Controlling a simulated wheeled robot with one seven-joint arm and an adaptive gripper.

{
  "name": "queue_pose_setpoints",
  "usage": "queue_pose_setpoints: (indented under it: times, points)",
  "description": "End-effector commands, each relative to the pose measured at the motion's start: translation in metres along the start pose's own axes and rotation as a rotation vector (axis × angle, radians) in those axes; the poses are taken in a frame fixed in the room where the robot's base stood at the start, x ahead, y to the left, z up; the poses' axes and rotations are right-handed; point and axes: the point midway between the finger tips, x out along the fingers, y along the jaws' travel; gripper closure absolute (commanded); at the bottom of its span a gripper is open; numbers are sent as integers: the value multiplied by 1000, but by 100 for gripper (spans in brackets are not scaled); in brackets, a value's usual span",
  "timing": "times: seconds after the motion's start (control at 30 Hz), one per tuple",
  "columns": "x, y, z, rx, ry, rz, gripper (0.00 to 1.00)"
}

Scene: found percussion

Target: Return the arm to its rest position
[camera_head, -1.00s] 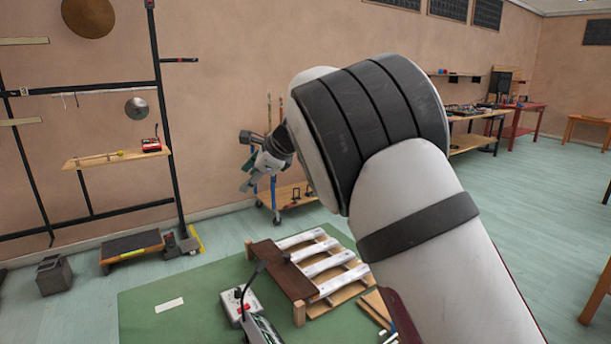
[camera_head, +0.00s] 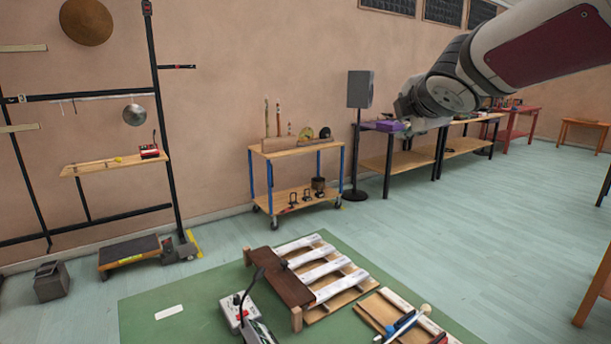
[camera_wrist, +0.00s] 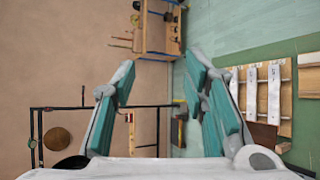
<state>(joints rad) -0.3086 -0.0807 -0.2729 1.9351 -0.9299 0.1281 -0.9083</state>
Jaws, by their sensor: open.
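My arm (camera_head: 500,60) reaches in from the upper right of the head view, folded back at a dark grey joint. The gripper's fingers cannot be made out there. In the wrist view my gripper (camera_wrist: 160,62) is open, its two teal-padded fingers spread wide with nothing between them. The wrist view is turned sideways, with the wall on its left and the floor on its right. Nothing touches the fingers.
A blue-legged trolley (camera_head: 300,147) stands by the wall, beside a speaker on a stand (camera_head: 360,90). A slatted wooden bench (camera_head: 322,270) rests on a green mat (camera_head: 150,325). A black frame (camera_head: 165,120) stands left.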

Motion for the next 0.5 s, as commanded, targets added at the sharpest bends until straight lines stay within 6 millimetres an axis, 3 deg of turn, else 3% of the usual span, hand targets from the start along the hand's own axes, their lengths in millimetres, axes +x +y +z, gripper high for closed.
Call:
queue_pose_setpoints:
  times: [0.1, 0.2, 0.33, 0.5]
  points:
    - [-41, -36, 20, 269, -59, -97, 60]
    - [-74, -70, 28, 490, -108, -182, 60]
    - [-118, -116, 27, 755, -173, -294, 60]
    - [-174, -174, 12, 1064, -265, -439, 60]
